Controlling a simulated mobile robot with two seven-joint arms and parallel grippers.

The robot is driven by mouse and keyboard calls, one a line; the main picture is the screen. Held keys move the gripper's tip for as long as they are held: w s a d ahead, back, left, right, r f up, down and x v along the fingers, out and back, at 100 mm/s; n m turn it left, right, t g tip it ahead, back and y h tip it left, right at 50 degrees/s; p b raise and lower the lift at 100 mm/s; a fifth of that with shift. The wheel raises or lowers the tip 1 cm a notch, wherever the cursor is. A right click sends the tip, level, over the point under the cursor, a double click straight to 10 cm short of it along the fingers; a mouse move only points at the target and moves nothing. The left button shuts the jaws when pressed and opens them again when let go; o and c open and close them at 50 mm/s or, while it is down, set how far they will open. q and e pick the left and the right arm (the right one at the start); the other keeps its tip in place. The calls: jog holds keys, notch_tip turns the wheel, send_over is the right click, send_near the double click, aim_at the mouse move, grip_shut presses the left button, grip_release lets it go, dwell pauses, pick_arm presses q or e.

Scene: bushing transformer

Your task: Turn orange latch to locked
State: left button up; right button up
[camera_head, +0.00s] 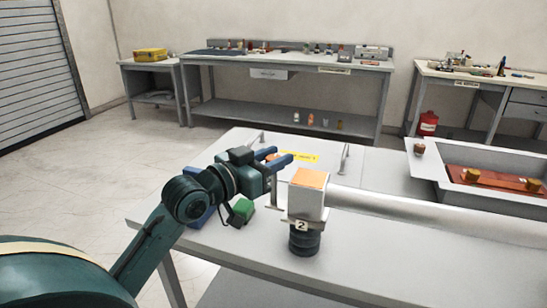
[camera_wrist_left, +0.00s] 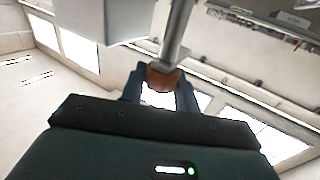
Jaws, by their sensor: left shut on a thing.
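My left gripper (camera_head: 279,159) reaches in from the left over the grey table, with its blue fingers beside the white box (camera_head: 308,200) marked 2. In the left wrist view, the fingers of this gripper (camera_wrist_left: 159,92) are closed on the sides of an orange-brown piece, the orange latch (camera_wrist_left: 163,77). The latch sits at the end of a grey metal shaft (camera_wrist_left: 175,35). In the head view I cannot make out the latch at the fingers. The box has an orange top face (camera_head: 310,179) and a dark ribbed base (camera_head: 304,240). My right gripper is in neither view.
A long silver cylinder (camera_head: 420,213) runs right from the box. A green block (camera_head: 241,211) shows below my left wrist. A grey tray (camera_head: 424,175) with a reddish-brown board (camera_head: 500,185) stands at the right. The table's front left is mostly clear.

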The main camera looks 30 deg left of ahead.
pick_arm(q)
jog(key=c, duration=0.4)
